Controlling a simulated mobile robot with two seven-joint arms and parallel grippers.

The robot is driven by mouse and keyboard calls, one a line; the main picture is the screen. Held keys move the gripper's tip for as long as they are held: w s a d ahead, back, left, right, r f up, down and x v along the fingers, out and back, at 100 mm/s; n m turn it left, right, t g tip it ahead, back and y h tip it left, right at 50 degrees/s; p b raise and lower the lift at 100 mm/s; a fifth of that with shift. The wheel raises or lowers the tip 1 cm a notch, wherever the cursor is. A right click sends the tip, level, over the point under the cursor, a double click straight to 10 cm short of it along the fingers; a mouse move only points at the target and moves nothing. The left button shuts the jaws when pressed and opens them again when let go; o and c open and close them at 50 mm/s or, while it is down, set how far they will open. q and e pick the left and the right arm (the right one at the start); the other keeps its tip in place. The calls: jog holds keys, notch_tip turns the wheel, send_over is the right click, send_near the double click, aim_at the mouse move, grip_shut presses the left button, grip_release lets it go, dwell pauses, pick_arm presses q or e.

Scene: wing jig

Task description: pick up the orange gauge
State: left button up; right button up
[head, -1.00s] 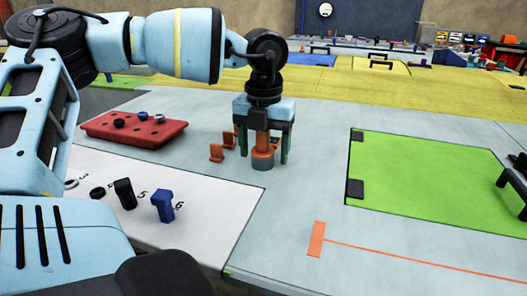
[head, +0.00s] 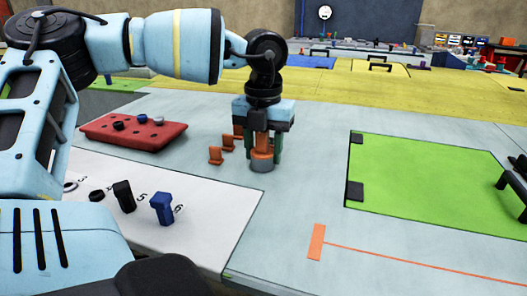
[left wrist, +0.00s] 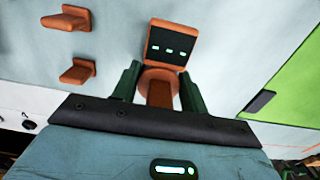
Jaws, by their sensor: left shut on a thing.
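The orange gauge (head: 262,151) stands upright on the pale table, with a grey round foot at its bottom. In the left wrist view the gauge (left wrist: 165,46) shows a dark face with small green lights and an orange stem below it. My left gripper (head: 263,156) points straight down from above, and its dark green fingers are shut on the gauge, one on each side. In the left wrist view the fingers (left wrist: 160,90) flank the stem. The gripper hides the gauge's upper part in the head view. My right gripper is not in view.
Two small orange brackets (head: 216,156) stand just left of the gauge. A red tray (head: 100,137) with round pieces lies further left. A white board (head: 190,205) holds black and blue pieces at the front left. A green panel (head: 430,175) lies to the right.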

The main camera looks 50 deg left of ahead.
pick_arm(q)
jog(key=shift+r, duration=0.5)
notch_tip(320, 180, up, 3)
jog(key=shift+f, duration=0.2)
jog(key=w+d+b, duration=0.1)
jog(key=w+d, duration=0.5)
jog(key=w, duration=0.1)
jog(key=w+d+r+b, duration=0.1)
jog(key=w+d, duration=0.1)
jog(key=w, duration=0.2)
jog(key=shift+d+b, duration=0.35)
jog(key=shift+d, duration=0.05)
jog(key=shift+w+d, duration=0.45)
jog(key=shift+w, duration=0.1)
jog(key=shift+w+d+r, duration=0.1)
jog(key=shift+w, duration=0.15)
